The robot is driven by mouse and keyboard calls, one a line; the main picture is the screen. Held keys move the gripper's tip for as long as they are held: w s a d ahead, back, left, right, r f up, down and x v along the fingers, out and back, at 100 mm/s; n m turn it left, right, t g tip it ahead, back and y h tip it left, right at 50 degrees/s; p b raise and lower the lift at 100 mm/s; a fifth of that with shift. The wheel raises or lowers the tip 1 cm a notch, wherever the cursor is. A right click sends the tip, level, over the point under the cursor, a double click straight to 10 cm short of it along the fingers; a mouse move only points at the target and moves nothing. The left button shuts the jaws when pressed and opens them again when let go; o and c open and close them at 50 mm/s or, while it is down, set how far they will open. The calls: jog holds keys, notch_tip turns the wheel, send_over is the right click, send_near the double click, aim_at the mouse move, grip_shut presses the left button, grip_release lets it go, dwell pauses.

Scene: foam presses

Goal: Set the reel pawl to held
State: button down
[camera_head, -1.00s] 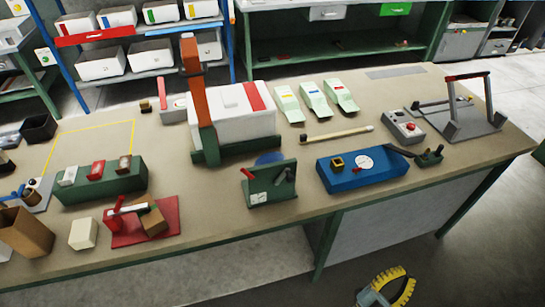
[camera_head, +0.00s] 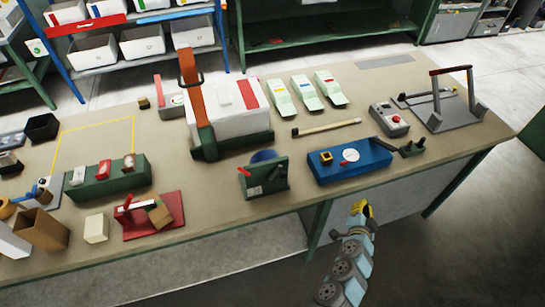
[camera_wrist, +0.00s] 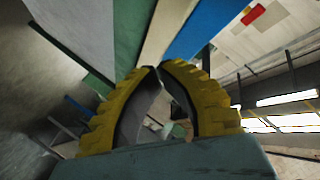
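A blue box (camera_head: 350,165) with a dial is on the table near my gripper. A white case (camera_head: 227,112) with an orange handle stands behind the bracket. A red fixture (camera_head: 152,220) is at the left. A wooden rod (camera_head: 328,127) lies on bare tabletop.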

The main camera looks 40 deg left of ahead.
aim_at(244, 171)
jog(key=s+a+r+n+g+y+p, duration=0.25)
jog(key=a+r+y, duration=0.2)
jog(key=a, duration=0.25)
jog(key=s+a+r+n+g+y+p, duration=0.1)
jog(key=a+r+n+g+y+p, duration=0.2)
jog(key=a+r, duration=0.35)
jog(key=s+a+r+n+g+y+p, duration=0.2)
jog(key=s+a+r+n+g+p, duration=0.3)
jog(key=s+r+g, duration=0.5)
notch_tip(244, 171, up, 2)
jog(key=shift+s+a+y, duration=0.35)
jog(key=shift+s+a, duration=0.4)
jog(key=shift+a, duration=0.05)
jog(key=shift+a+n, duration=0.1)
jog(key=shift+n, duration=0.15)
jog(key=s+f+p+x, duration=0.1)
jog(key=s+p+x, duration=0.1)
jog(key=x, duration=1)
jog(key=shift+s+f+p, duration=0.25)
jog(key=shift+p, duration=0.55)
